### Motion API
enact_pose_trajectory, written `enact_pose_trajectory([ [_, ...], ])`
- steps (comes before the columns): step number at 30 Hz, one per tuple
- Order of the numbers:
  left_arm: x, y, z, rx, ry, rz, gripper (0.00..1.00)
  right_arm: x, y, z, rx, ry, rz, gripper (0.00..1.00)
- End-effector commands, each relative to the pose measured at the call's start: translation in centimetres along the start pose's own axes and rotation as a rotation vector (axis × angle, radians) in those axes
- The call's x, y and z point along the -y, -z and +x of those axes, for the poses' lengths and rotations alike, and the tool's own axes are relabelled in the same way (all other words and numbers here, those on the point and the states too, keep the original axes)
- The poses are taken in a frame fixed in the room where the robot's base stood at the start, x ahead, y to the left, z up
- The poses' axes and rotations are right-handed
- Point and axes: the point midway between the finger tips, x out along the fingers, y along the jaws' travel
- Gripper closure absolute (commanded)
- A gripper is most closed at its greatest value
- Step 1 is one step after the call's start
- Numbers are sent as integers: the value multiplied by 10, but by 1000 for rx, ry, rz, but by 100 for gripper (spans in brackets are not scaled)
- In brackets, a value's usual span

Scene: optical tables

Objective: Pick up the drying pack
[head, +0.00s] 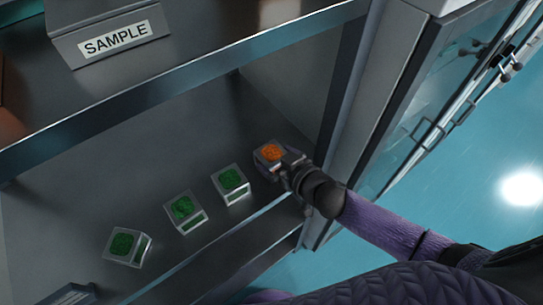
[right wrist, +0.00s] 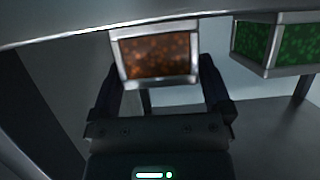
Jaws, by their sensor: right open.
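A small clear-sided pack with orange filling (head: 272,153) sits at the right end of a row on the lower shelf, near the shelf's front edge. It also shows in the right wrist view (right wrist: 157,58). Three similar packs with green filling stand to its left: one close by (head: 231,181), one in the middle (head: 184,209) and one farthest left (head: 125,245). My right gripper (head: 282,166) is at the orange pack. In the right wrist view its open fingers (right wrist: 160,80) stand either side of that pack, with a gap at the right finger. My left gripper is out of view.
An upper shelf (head: 215,75) crosses above the packs and carries a grey box labelled SAMPLE (head: 112,38). A cabinet side post (head: 345,125) and a glass door (head: 445,85) stand to the right. A green pack (right wrist: 272,45) is close beside the gripper.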

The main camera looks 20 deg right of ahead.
Motion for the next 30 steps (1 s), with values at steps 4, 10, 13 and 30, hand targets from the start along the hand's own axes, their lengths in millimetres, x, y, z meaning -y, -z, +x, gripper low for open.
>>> enact_pose_trajectory([
  [4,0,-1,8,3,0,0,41,0,-1,23,0,-1,1,0],
  [10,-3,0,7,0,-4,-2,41,0,0,24,1,0,1,0],
  [13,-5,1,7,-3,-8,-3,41,0,0,24,1,0,1,15],
  [30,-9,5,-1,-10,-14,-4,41,0,11,19,-1,0,-2,77],
])
